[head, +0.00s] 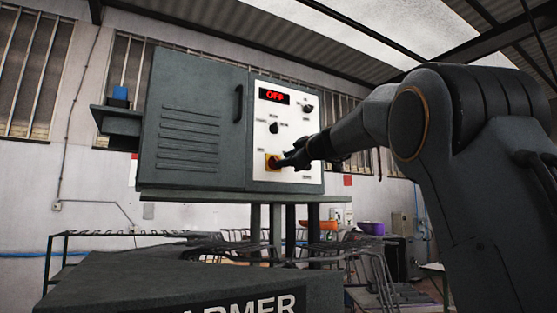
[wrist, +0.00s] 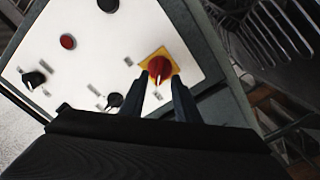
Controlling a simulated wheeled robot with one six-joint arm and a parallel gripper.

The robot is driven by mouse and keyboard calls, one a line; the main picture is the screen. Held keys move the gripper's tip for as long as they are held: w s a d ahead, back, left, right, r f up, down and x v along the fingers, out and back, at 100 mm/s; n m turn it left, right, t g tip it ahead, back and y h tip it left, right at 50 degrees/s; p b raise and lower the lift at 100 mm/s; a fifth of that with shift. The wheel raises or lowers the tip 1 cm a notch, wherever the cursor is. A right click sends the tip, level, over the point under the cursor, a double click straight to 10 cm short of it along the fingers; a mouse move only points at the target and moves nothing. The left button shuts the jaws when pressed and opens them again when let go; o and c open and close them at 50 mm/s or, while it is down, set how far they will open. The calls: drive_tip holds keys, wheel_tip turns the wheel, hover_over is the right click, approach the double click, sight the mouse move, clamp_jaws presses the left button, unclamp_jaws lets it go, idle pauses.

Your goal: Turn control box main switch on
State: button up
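The control box (head: 193,122) is a dark grey cabinet with a white panel at its right side, and the panel's display (head: 274,96) reads OFF in red. The main switch is a red knob on a yellow plate (head: 270,162), low on the panel. In the wrist view the red knob (wrist: 158,66) faces me, with a pale pointer mark on it. My gripper (head: 281,161) reaches in from the right at the switch. In the wrist view its two fingers (wrist: 158,85) are apart, one at each side of the knob's lower part. I cannot tell whether they touch it.
Black selector knobs (head: 274,128) and (head: 308,107) sit higher on the white panel, which also shows in the wrist view (wrist: 110,50). A red button (wrist: 68,42) is there too. A dark warmer unit (head: 190,280) stands below the box. Racks fill the background.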

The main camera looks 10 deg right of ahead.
drive_tip(key=shift+p+x, duration=1.6)
drive_tip(key=shift+x, duration=0.9)
clamp_jaws()
